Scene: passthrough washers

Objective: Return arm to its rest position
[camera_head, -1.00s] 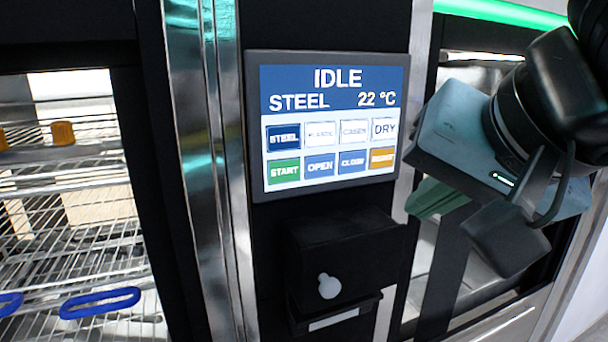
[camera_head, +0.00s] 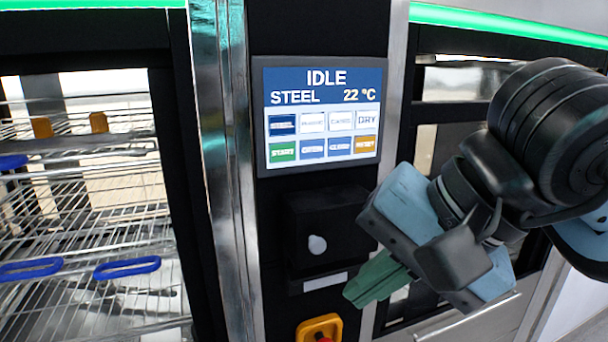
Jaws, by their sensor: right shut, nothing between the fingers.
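My right arm comes in from the right. Its gripper (camera_head: 366,290) has a light blue body and green fingers, which are shut and empty. My left gripper is not in view.
A black box with a light knob (camera_head: 317,245) sits below the screen. A yellow-framed red button (camera_head: 319,330) shows at the bottom edge. At left, an open washer chamber holds wire racks (camera_head: 85,215) with blue and orange handles. A glazed door stands behind my right arm.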

